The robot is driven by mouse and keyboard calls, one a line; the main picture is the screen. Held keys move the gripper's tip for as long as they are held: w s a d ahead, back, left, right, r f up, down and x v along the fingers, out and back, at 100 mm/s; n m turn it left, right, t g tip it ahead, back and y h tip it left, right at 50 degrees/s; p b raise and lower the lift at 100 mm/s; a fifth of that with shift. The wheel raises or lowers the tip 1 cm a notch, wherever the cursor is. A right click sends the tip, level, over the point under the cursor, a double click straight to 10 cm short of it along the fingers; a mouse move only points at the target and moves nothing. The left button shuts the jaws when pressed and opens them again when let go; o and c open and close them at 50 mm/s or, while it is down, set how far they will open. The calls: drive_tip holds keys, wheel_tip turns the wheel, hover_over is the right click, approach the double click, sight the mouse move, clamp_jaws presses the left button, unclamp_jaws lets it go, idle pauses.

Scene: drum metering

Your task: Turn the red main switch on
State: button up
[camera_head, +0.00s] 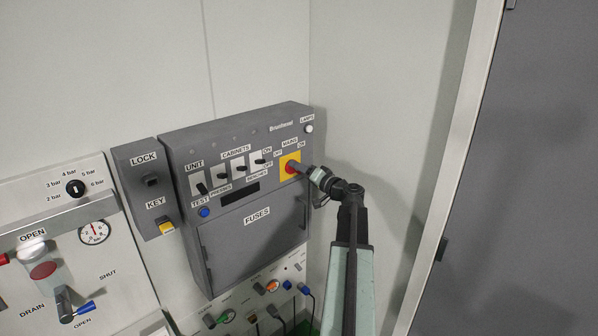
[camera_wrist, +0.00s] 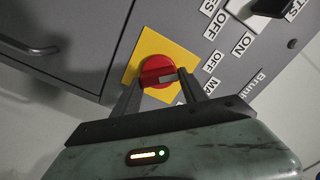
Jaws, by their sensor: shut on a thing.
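The red main switch (camera_wrist: 157,66) is a round red knob with a raised grip on a square yellow plate (camera_wrist: 146,48). In the head view it shows as a small red spot (camera_head: 291,167) at the right of the grey Brunhummel panel, under the MAINS label. My gripper (camera_wrist: 162,74) has one finger on each side of the knob's grip and is shut on it. In the head view my gripper (camera_head: 300,169) reaches the plate from the right and hides part of the switch. I cannot tell for sure whether the knob points to OFF or ON.
The grey panel (camera_head: 225,232) carries several small toggle switches (camera_head: 240,167) left of the main switch, a lamp (camera_head: 309,129) above right, and a FUSES door with a handle below. A lock box (camera_head: 146,180) stands left. Plain wall lies to the right.

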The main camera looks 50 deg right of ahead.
drive_tip(key=m, duration=0.4)
drive_tip(key=shift+w+d, duration=0.1)
drive_tip(key=shift+d, duration=0.05)
drive_tip(key=m, duration=0.4)
drive_tip(key=shift+f+m, duration=0.15)
drive_tip(key=shift+m, duration=0.25)
drive_tip(key=shift+f+m+b, duration=0.2)
drive_tip(key=shift+m+b, duration=0.3)
drive_tip(key=shift+m, duration=3.8)
drive_tip(key=o, duration=1.4)
drive_tip(key=shift+f, duration=0.1)
